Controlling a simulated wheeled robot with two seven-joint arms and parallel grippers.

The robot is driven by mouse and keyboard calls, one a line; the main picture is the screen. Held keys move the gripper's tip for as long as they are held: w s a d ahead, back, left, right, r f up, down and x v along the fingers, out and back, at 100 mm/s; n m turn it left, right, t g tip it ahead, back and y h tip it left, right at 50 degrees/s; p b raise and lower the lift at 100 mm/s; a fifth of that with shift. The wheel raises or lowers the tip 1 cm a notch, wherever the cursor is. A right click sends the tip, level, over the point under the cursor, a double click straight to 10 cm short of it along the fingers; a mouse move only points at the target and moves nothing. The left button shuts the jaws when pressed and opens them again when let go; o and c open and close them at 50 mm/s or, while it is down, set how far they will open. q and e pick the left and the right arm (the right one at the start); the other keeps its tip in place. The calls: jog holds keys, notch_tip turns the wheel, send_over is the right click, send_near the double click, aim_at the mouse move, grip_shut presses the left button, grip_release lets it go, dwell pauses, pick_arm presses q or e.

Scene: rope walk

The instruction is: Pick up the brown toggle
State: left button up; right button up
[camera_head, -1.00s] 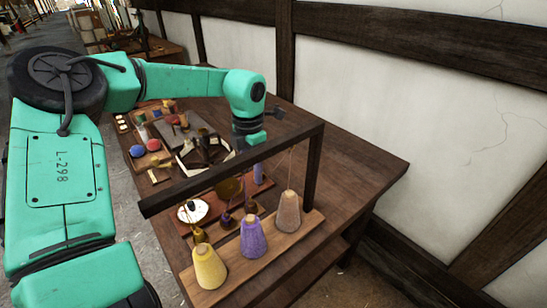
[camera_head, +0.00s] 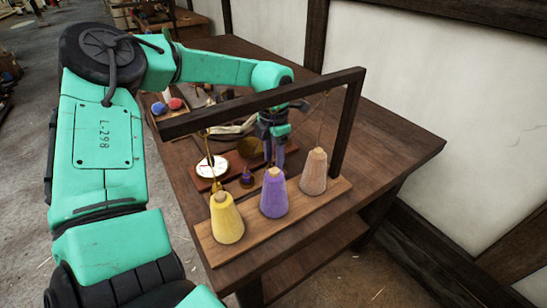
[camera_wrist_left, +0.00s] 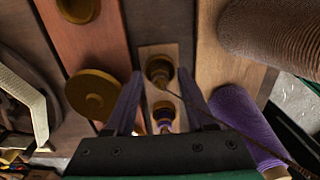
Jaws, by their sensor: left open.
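In the left wrist view the brown toggle (camera_wrist_left: 158,66) is a small dark round-topped piece at the far end of a narrow pale wooden strip. A second small piece with a purple band (camera_wrist_left: 164,116) sits nearer on that strip. My left gripper (camera_wrist_left: 160,76) is open and empty, its two fingers pointing down to either side of the strip, the toggle between the tips in the picture. In the head view my left gripper (camera_head: 273,155) is under the dark crossbar, behind the purple cone. The banded piece (camera_head: 247,178) shows left of it; the brown toggle is hidden there.
Yellow (camera_head: 227,222), purple (camera_head: 274,197) and tan (camera_head: 314,173) cones stand on a board in front. A white dial (camera_head: 212,167) lies left. The table's right end (camera_head: 400,150) is clear.

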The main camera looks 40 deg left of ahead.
pick_arm(q)
grip_shut()
notch_tip(320, 180, up, 8)
jog(key=p, duration=0.5)
jog(key=shift+r, duration=0.15)
